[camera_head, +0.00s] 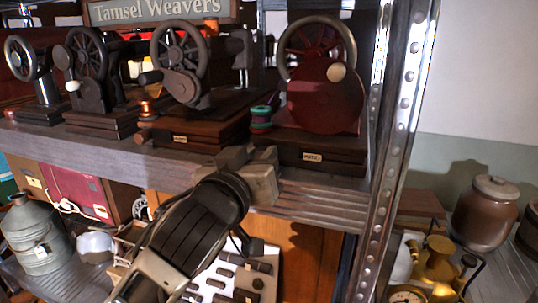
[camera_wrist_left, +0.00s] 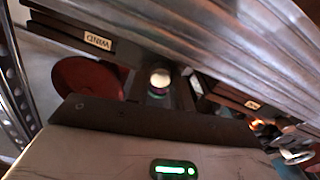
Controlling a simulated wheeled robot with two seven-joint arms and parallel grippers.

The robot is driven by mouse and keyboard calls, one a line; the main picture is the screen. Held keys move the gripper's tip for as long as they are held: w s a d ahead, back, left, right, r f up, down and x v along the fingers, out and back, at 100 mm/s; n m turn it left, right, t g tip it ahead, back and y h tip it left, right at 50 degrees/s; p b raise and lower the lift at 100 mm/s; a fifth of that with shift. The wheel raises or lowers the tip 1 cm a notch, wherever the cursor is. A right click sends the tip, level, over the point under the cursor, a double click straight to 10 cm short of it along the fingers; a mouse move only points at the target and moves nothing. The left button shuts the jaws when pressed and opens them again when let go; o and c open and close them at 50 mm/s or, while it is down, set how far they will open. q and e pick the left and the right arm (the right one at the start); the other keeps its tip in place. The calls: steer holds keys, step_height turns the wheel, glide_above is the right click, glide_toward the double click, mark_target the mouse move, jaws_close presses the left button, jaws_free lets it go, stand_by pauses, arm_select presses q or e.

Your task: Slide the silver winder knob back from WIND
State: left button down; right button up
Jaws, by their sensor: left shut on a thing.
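The silver winder knob (camera_wrist_left: 160,78) shows as a small bright ball in the left wrist view, in front of the machine base. A cream label (camera_wrist_left: 98,40) beside it reads WIND, upside down in that view. The same label (camera_head: 312,157) sits on the dark base of the machine with the red disc (camera_head: 322,98). My left gripper (camera_head: 252,165) is at the shelf's front edge, left of that label, shut on the knob. My right gripper is not in view.
A green and red thread spool (camera_head: 260,120) stands just behind the gripper. More sewing machines (camera_head: 181,70) line the shelf to the left. A riveted metal post (camera_head: 395,150) stands right of the shelf. A grey can (camera_head: 38,240) and brass pieces (camera_head: 437,262) lie lower.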

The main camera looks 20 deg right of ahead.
arm_select(q)
steer(key=c, duration=1.3)
jaws_free()
steer(key=shift+w+a, duration=0.15)
steer(key=shift+a, duration=0.1)
steer(key=shift+o, duration=0.3)
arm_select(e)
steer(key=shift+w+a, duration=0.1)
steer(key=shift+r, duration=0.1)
arm_select(q)
steer(key=p+v, duration=0.4)
steer(key=v, duration=1.2)
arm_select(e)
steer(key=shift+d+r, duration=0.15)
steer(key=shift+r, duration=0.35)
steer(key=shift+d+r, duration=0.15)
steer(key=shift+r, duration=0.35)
